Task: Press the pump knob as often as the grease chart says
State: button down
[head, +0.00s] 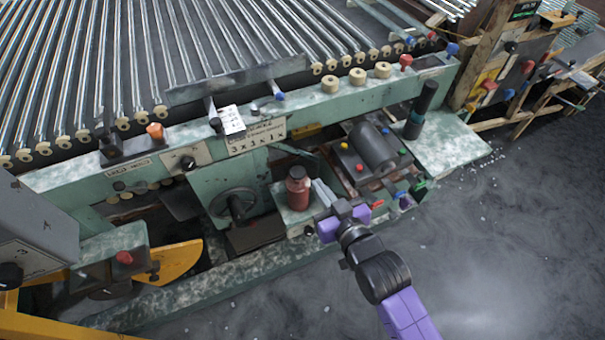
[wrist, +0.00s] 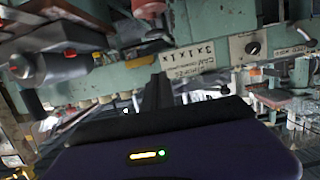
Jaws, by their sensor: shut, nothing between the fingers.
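The chart plate (head: 257,138), lettered "3 x 1 x 1 x" under a smaller blurred line, is on the green machine's front rail. It also shows in the wrist view (wrist: 205,58). Which control is the pump knob is not clear. A black knob (head: 188,162) is on a white plate left of the chart; a similar knob shows in the wrist view (wrist: 253,48). An orange knob (head: 155,131) is farther left. My gripper (head: 320,187) is shut and empty, beside the red-brown bottle (head: 298,193) and below the chart. Any contact with the bottle cannot be told.
A dark cylinder (head: 373,150) with small coloured knobs around it lies right of my gripper. A dark upright cylinder (head: 421,110) stands on a green shelf (head: 455,140). A handwheel (head: 233,205) is left of the bottle. Open floor (head: 500,250) is at the right.

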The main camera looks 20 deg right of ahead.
send_over(302, 178)
jog(key=s, duration=0.2)
notch_tip(302, 178, down, 2)
jog(key=f, duration=0.1)
jog(key=w+f, duration=0.1)
jog(key=f, duration=0.1)
jog(key=shift+w+p, duration=0.25)
jog(key=shift+p, duration=0.05)
jog(key=shift+f, duration=0.7)
notch_tip(302, 178, down, 2)
jog(key=shift+f+b, duration=0.2)
jog(key=shift+b, duration=0.9)
jog(key=shift+s, duration=0.1)
